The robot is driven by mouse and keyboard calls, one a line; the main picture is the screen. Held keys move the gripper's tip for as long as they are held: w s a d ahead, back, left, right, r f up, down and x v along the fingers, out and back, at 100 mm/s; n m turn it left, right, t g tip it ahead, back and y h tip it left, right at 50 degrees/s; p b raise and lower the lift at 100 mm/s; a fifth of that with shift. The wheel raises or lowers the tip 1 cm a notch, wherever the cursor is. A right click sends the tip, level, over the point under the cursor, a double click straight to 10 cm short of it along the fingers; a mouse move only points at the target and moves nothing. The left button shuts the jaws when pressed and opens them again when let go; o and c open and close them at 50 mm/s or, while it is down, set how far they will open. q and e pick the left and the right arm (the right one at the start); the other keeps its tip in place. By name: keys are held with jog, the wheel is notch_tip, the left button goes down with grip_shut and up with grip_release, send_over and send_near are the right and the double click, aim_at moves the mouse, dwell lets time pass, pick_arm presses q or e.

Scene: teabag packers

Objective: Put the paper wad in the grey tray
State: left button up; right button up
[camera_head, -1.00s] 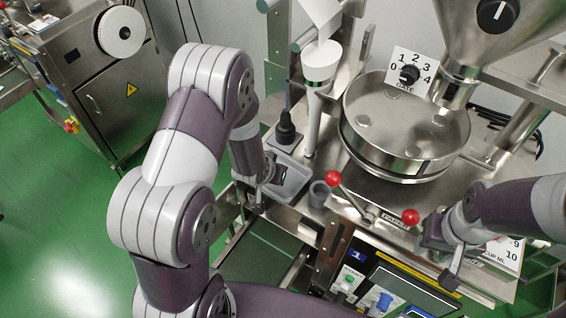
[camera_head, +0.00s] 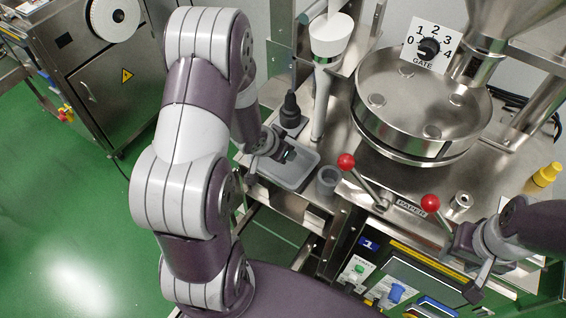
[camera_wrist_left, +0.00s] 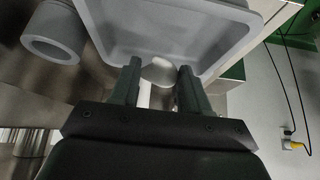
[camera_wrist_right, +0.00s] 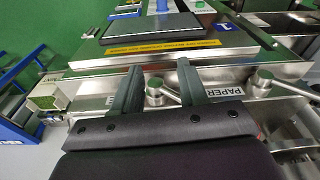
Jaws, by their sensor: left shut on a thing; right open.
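The grey tray (camera_head: 298,178) is a shallow open box on the steel deck, left of the round steel bowl. My left gripper (camera_head: 286,154) is at the tray, over its left part. In the left wrist view the left gripper (camera_wrist_left: 160,78) is shut on a small rounded white paper wad (camera_wrist_left: 158,70), with the tray (camera_wrist_left: 200,32) just past the fingertips. I cannot tell whether the wad touches the tray floor. In the head view the wad is not clearly seen. My right gripper (camera_head: 457,266) is open and empty by the front panel; its parted fingers also show in the right wrist view (camera_wrist_right: 162,82).
A grey cup (camera_head: 328,178) stands just right of the tray. A black-handled tool (camera_head: 290,112) stands behind it. Two red-knobbed levers (camera_head: 346,161) (camera_head: 431,203) rise near the deck front. A yellow bottle (camera_head: 543,177) is at the right.

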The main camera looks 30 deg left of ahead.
aim_at(282, 167)
pick_arm(q)
notch_tip(282, 167, down, 4)
jog(key=shift+f, duration=0.1)
jog(key=shift+b, duration=0.3)
jog(key=shift+f, duration=0.15)
jog(key=o, duration=1)
